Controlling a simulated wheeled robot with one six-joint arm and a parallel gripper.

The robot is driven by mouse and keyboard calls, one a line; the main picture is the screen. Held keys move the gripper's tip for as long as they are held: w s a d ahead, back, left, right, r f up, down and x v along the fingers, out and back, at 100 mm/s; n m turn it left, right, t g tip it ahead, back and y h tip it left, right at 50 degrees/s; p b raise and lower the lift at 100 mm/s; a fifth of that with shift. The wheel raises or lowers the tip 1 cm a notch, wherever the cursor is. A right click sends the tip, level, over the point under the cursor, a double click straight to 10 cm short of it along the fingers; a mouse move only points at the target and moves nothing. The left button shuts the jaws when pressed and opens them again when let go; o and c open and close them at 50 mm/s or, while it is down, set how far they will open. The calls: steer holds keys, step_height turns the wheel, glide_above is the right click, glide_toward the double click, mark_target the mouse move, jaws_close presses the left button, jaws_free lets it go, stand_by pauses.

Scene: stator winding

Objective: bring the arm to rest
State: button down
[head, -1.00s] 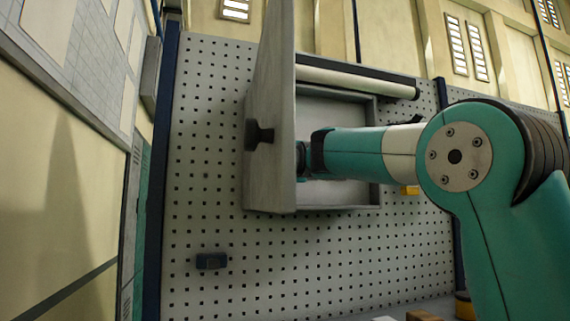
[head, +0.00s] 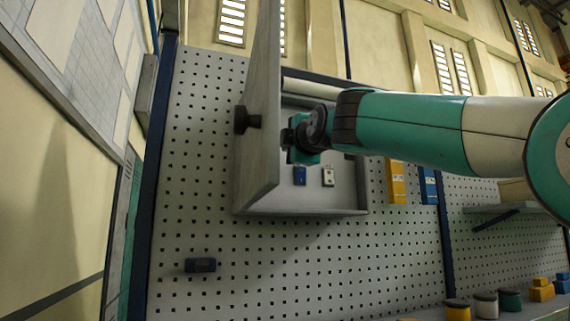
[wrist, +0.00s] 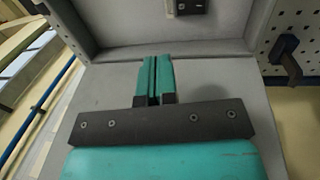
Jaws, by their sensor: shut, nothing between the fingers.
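My gripper (wrist: 154,62) shows in the wrist view with its two teal fingers pressed together and nothing between them. In the head view, my gripper (head: 290,141) is in front of the open grey wall cabinet (head: 345,195), close to the inner side of its door. My arm (head: 410,128) reaches in from the right. The cabinet door (head: 262,110) stands open toward the camera, with a dark knob (head: 247,120) on its outer face. I cannot tell whether the gripper touches the door. A small blue item (head: 300,175) and a small white item (head: 328,177) sit in the cabinet.
A perforated wall panel (head: 330,255) surrounds the cabinet and carries a dark blue block (head: 200,265) at lower left. Yellow (head: 397,182) and blue (head: 428,186) boxes are to the right of the cabinet. Several spools, one yellow-topped (head: 457,309), stand at lower right.

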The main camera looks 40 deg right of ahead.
steer(key=shift+s+a+r, duration=0.1)
steer(key=shift+s, duration=0.35)
